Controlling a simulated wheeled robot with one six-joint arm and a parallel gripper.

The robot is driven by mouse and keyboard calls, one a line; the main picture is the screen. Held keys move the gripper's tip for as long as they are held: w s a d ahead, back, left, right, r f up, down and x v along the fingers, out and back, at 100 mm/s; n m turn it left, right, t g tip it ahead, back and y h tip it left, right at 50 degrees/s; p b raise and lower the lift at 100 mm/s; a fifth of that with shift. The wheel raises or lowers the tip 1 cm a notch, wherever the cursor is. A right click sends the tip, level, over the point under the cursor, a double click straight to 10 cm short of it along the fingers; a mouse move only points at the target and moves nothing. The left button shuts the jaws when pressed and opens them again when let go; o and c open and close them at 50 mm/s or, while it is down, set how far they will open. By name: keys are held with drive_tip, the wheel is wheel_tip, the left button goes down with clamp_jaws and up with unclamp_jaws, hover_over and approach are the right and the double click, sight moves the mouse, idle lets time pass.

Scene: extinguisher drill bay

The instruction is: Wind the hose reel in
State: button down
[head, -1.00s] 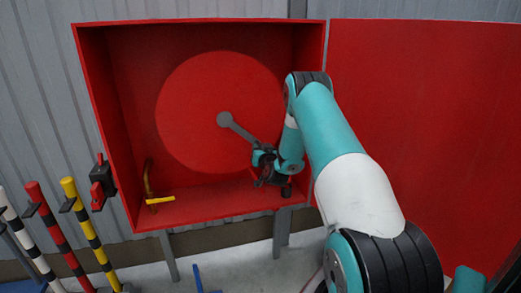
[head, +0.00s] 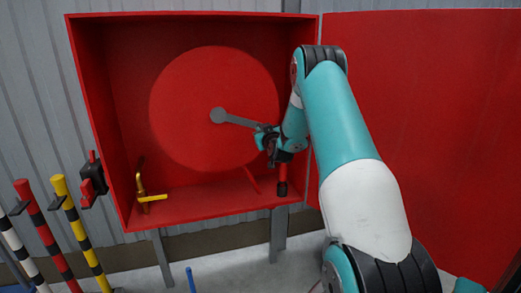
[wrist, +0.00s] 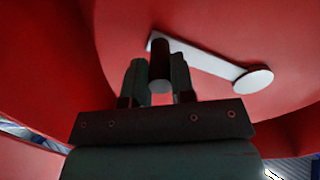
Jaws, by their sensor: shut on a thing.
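The red hose reel (head: 205,85) is a large disc inside an open red cabinet. Its grey crank arm (head: 240,121) runs from the hub at the disc's centre to the right and slightly down. My gripper (head: 268,137) is at the crank's outer end, in front of the disc's right side. In the wrist view the jaws (wrist: 160,80) are shut around the dark crank handle (wrist: 160,62), and the pale crank arm (wrist: 205,62) leads to its round hub. A red nozzle (head: 283,178) hangs below my gripper at the cabinet's right; its attachment is hidden.
The cabinet door (head: 425,110) stands open at the right. A yellow valve lever (head: 151,198) sits at the cabinet's lower left. A black-and-red switch box (head: 92,181) is on the left outside wall. Striped posts (head: 80,235) stand at lower left.

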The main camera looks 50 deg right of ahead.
sight(255, 89)
drive_tip(key=r+n+b, duration=0.1)
drive_tip(key=r, duration=0.1)
drive_tip(key=r+n+b, duration=0.3)
drive_tip(key=r, duration=0.1)
drive_tip(key=shift+s+d+r+n, duration=0.15)
drive_tip(key=shift+s+d+n, duration=0.15)
drive_tip(key=shift+d, duration=0.1)
drive_tip(key=r+n, duration=0.1)
drive_tip(key=r, duration=0.1)
drive_tip(key=r+n+b, duration=0.1)
drive_tip(key=a+r+n+b, duration=0.1)
drive_tip(key=r+n, duration=0.1)
drive_tip(key=shift+w+r, duration=0.3)
drive_tip(key=shift+w, duration=0.05)
drive_tip(key=shift+w+a+r+n+b, duration=0.15)
drive_tip(key=shift+a+r+n+b, duration=0.1)
drive_tip(key=shift+r+n, duration=0.3)
drive_tip(key=shift+w+a+r+n+b, duration=0.15)
drive_tip(key=shift+a+r+n+b, duration=0.1)
drive_tip(key=shift+r+n, duration=0.3)
drive_tip(key=shift+r, duration=0.1)
drive_tip(key=c, duration=1)
unclamp_jaws()
drive_tip(key=shift+o, duration=0.2)
drive_tip(key=b+v, duration=0.2)
drive_tip(key=v, duration=1.5)
drive_tip(key=shift+s, duration=0.2)
